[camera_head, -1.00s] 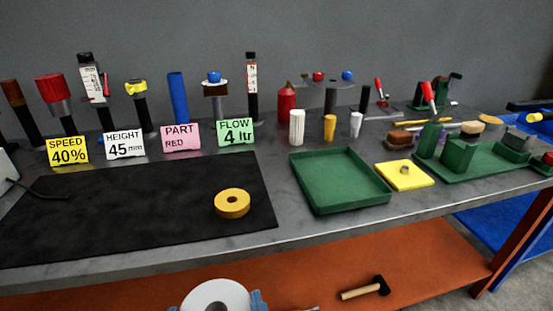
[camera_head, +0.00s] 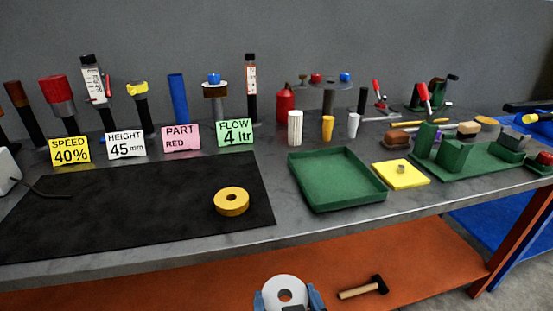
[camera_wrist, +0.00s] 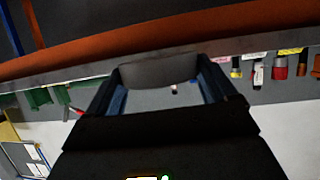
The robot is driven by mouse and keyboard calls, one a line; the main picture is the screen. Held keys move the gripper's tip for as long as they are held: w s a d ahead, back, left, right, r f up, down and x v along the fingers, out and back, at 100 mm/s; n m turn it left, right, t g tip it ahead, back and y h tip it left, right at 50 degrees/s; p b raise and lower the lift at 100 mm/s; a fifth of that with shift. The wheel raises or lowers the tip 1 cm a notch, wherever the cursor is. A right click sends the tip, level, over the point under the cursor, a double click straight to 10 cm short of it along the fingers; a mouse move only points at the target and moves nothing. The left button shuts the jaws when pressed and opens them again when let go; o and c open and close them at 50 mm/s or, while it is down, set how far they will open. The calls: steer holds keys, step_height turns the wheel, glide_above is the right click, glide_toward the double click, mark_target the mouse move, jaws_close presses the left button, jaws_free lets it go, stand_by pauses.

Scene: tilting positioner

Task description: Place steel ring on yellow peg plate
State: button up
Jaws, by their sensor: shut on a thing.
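The steel ring (camera_head: 287,281) is a pale grey disc with a centre hole, at the bottom of the head view. My gripper (camera_head: 288,298) is shut on it, with one blue finger on each side. The ring also shows edge-on between the fingers (camera_wrist: 160,78) in the wrist view. The yellow peg plate (camera_head: 412,181) lies flat on the bench, with a short grey peg (camera_head: 401,169) standing at its middle. The ring is in front of the bench edge, apart from the plate and to its lower left. The peg is bare.
A green tray (camera_head: 379,195) lies just left of the plate, and a green fixture (camera_head: 470,164) stands to its right. A yellow ring (camera_head: 231,201) lies on the black mat (camera_head: 110,215). Sign cards and upright tools line the back. A hammer (camera_head: 363,288) lies on the orange shelf.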

steer(key=w+d+f+m+h, duration=0.1)
steer(key=w+d+f, duration=0.1)
steer(key=d+f, duration=1.4)
steer(key=d, duration=0.4)
steer(key=shift+m+h, duration=0.3)
steer(key=shift+h, duration=0.1)
steer(key=shift+w+d, duration=0.1)
